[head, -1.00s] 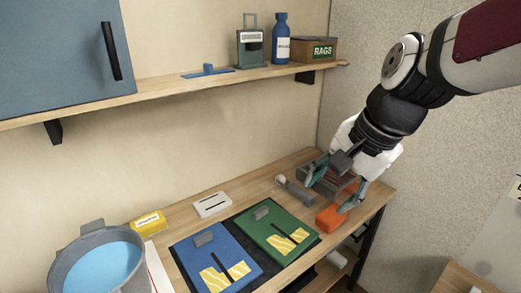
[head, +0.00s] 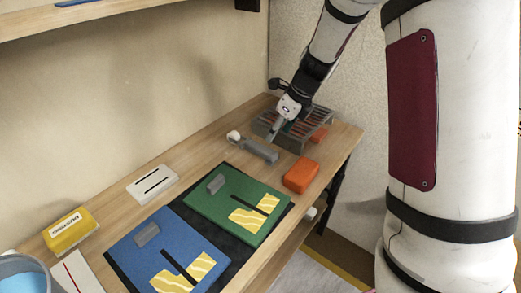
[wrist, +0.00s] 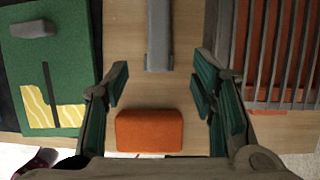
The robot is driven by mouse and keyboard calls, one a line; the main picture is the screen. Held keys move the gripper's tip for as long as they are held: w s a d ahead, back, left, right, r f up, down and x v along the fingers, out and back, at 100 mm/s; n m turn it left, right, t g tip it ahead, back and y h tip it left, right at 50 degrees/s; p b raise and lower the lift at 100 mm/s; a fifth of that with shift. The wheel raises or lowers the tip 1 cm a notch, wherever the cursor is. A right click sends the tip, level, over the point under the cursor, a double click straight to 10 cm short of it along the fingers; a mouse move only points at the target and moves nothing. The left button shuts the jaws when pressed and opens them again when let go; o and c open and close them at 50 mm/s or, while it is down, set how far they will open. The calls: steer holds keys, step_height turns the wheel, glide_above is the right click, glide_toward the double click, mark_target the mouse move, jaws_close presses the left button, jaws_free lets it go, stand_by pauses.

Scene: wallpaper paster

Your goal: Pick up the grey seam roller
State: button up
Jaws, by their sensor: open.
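The grey seam roller (head: 262,151) lies on the wooden bench, with a grey handle and a pale rounded end (head: 233,136) at its left. In the wrist view its grey handle (wrist: 159,38) runs down from the top edge, and its far end is out of frame. My gripper (wrist: 162,88) is open and empty. In the head view my gripper (head: 278,127) is beside the roller, partly hidden by my wrist; the height gap is unclear.
An orange block (head: 300,175) sits just in front of the roller; it also shows between the fingers in the wrist view (wrist: 150,131). A slatted grey rack (wrist: 287,50) stands close on the right. A green board (head: 212,204) lies left.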

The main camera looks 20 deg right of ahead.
mark_target(266, 149)
steer(key=b+x, duration=0.2)
steer(key=x, duration=0.8)
steer(key=shift+a+f, duration=0.15)
steer(key=shift+f, duration=0.1)
steer(key=c, duration=1.1)
